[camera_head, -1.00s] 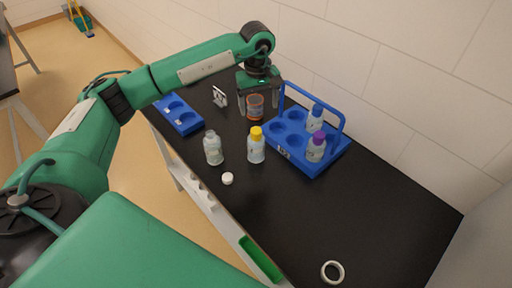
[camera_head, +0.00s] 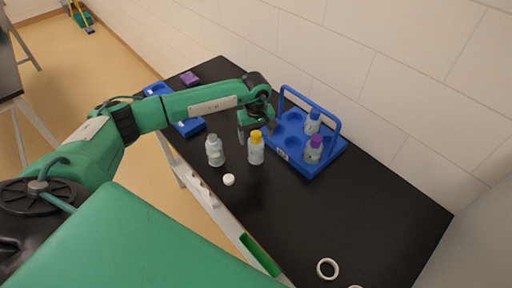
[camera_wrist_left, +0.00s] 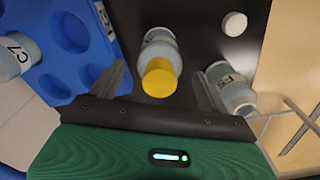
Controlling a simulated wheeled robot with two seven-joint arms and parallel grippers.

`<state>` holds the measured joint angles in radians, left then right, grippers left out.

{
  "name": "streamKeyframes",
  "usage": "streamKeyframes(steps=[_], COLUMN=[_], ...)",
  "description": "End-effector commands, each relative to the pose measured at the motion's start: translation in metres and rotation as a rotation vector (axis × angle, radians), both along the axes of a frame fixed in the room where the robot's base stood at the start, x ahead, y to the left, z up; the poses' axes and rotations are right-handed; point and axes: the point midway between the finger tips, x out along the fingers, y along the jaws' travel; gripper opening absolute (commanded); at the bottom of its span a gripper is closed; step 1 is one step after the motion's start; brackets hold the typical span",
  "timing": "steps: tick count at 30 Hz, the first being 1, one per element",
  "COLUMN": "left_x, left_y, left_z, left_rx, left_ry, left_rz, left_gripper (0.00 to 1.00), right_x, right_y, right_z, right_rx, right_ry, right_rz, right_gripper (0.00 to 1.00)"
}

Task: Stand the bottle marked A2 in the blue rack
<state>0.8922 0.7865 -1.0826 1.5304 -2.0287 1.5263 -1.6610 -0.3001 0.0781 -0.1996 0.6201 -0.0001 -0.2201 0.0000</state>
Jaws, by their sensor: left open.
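A bottle with a yellow cap (camera_head: 256,150) stands upright on the black table, left of the blue carrier rack (camera_head: 312,168); its marking is not readable. My left gripper (camera_head: 256,132) is open, just behind and above it. In the left wrist view the yellow-capped bottle (camera_wrist_left: 159,62) shows between the spread fingers (camera_wrist_left: 160,72), not visibly gripped. One racked bottle reads C7 (camera_wrist_left: 14,56) in the left wrist view. No A2 mark is readable. My right gripper is not in view.
A clear bottle (camera_head: 214,152) stands left of the yellow-capped one, near a white cap (camera_head: 229,180). A second blue holder (camera_head: 190,127) lies partly behind my arm. A purple block (camera_head: 189,78) is at the far end.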

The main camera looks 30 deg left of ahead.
Motion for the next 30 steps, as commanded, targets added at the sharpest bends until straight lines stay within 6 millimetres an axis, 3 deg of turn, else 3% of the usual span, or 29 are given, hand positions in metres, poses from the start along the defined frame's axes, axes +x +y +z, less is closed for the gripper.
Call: streamKeyframes(steps=[6,13,24,30], left_x=[0.000,0.000,0.001,0.001], left_y=[0.000,0.000,0.000,0.000], left_z=[-0.020,-0.022,-0.021,-0.021], left_rx=[0.000,0.000,-0.001,-0.001], left_ry=[0.000,-0.001,-0.002,-0.002], left_rz=[0.000,0.000,0.000,0.000], left_gripper=[0.79,0.77,0.04,0.02], right_x=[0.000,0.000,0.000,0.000], right_y=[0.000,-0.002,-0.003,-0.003], right_z=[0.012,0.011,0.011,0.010], right_rx=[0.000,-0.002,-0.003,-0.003], right_ry=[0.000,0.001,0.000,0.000], right_rz=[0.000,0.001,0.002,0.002], right_gripper=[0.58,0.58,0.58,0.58])
